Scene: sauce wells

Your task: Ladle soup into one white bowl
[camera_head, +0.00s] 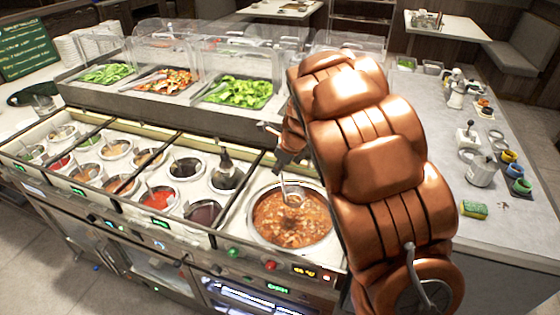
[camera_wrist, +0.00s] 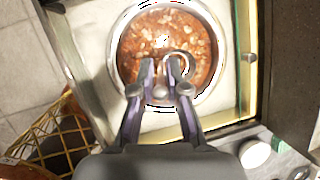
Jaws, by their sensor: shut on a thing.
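A round metal soup pot (camera_head: 254,228) sits in the right end of the counter, full of brown-red soup (camera_head: 290,228) with pale pieces. The soup (camera_wrist: 165,30) also shows below my gripper in the wrist view. A metal ladle (camera_head: 293,196) stands in the pot with its cup at the soup's surface toward the far side. My gripper (camera_head: 284,152) is above the pot's far edge, shut on the ladle's handle; in the wrist view its fingers (camera_wrist: 162,72) close near a ring-shaped ladle part. My arm hides part of the pot's right surroundings. No single white bowl is clearly identifiable.
Stacked white dishes (camera_head: 80,46) stand at the back left. Several sauce wells (camera_head: 160,198) lie left of the pot. Clear guards (camera_head: 225,58) cover salad trays behind. A grey side counter (camera_head: 515,235) holds jars, cups and a sponge (camera_head: 474,209). A yellow wire basket (camera_wrist: 62,135) shows lower left.

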